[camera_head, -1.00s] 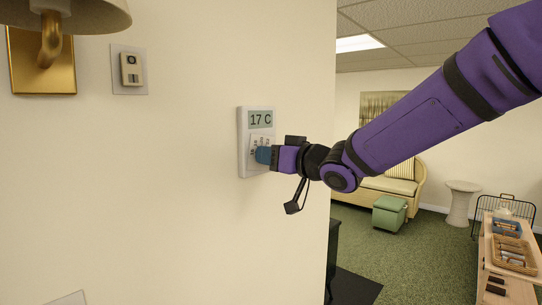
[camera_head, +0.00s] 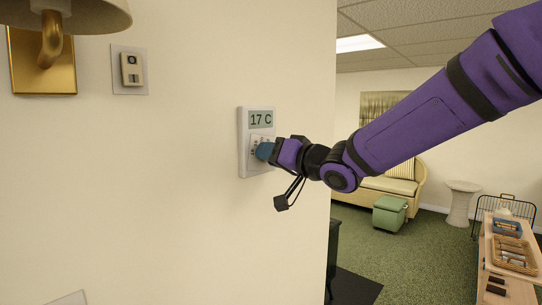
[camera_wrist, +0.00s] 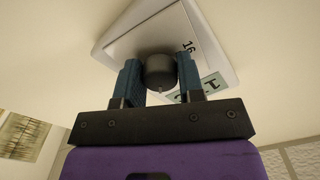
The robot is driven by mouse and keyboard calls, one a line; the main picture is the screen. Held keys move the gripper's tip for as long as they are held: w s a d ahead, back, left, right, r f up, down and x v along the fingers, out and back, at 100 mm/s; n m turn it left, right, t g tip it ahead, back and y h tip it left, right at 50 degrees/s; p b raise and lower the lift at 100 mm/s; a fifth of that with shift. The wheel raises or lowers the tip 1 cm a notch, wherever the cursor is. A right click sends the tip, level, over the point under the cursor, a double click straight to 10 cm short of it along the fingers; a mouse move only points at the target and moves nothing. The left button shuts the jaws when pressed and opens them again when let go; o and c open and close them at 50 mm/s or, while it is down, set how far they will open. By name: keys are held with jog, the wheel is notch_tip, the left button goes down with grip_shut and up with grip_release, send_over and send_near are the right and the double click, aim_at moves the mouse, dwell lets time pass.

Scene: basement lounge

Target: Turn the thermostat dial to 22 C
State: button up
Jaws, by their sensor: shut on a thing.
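The white thermostat (camera_head: 258,168) is fixed to the cream wall, and its display (camera_head: 261,119) reads 17 C. My gripper (camera_head: 264,151) is at the lower part of its face and covers the dial in the head view. In the wrist view the dark round dial (camera_wrist: 160,70) sits between the two blue fingers of my gripper (camera_wrist: 160,80), which are shut on it. The thermostat (camera_wrist: 222,58) looks tilted there, with a printed 16 beside the dial and part of the display near the right finger.
The wall's edge is right of the thermostat. Beyond it are a green ottoman (camera_head: 390,212), a sofa and a table with trays.

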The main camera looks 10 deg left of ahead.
jog(key=o, duration=0.9)
jog(key=v, duration=1.1)
